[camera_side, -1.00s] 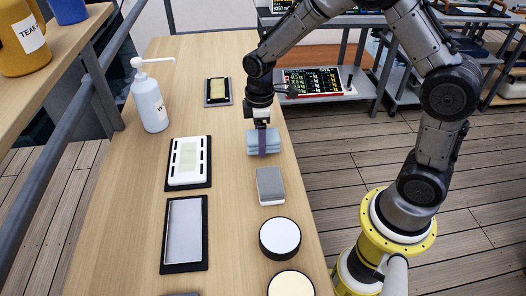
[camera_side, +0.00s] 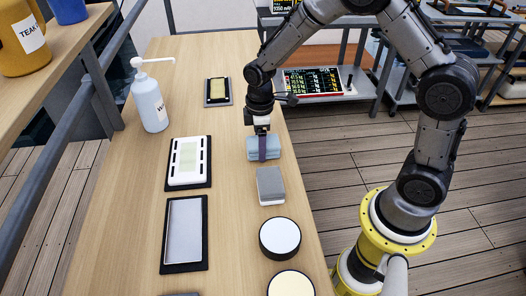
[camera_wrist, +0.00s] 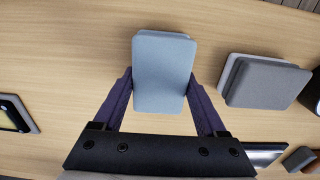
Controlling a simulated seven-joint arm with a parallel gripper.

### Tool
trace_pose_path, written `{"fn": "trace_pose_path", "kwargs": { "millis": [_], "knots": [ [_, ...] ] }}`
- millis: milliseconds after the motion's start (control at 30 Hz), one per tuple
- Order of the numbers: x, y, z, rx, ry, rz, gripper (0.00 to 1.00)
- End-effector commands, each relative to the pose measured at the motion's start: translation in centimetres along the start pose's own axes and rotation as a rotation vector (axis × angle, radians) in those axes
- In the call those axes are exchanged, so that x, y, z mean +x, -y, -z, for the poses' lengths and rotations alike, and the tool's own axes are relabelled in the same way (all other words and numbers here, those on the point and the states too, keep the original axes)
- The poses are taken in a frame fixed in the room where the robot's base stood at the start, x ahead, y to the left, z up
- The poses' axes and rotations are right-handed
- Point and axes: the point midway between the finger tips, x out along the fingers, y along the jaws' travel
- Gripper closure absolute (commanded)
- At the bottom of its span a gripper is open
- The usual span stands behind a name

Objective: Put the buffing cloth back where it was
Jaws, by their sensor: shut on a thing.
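The buffing cloth (camera_side: 253,148) is a folded light blue pad near the right edge of the table in the side view. In the wrist view the cloth (camera_wrist: 163,70) lies between the two purple fingers. My gripper (camera_side: 263,149) is shut on it, with one finger on each side; the gripper also shows in the wrist view (camera_wrist: 161,82). The cloth looks level and at or very close to the table top; I cannot tell whether it touches. The finger in front hides part of it in the side view.
White round pads (camera_side: 280,237) lie nearer. Bare table (camera_side: 228,140) lies left of the cloth.

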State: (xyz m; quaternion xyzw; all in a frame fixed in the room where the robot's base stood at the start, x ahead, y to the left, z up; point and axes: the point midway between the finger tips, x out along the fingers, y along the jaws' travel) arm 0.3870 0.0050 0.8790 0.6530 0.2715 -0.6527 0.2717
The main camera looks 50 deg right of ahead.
Motion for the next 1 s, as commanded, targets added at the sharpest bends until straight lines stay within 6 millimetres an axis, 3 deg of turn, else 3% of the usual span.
{"fn": "trace_pose_path", "kwargs": {
  "millis": [200,233,333,667,833,1000],
  "knots": [
    [0.4,0.0,0.0,0.000,0.001,0.001,0.80],
    [0.4,0.0,0.0,0.000,0.000,0.000,0.20],
    [0.4,0.0,0.0,0.000,0.000,0.000,0.02],
    [0.0,0.0,0.0,0.000,-0.001,-0.001,0.00],
    [-2.2,-0.1,0.1,0.000,-0.003,-0.003,0.00],
    [-5.9,-0.1,0.1,0.000,-0.004,-0.004,0.00]
  ]
}}
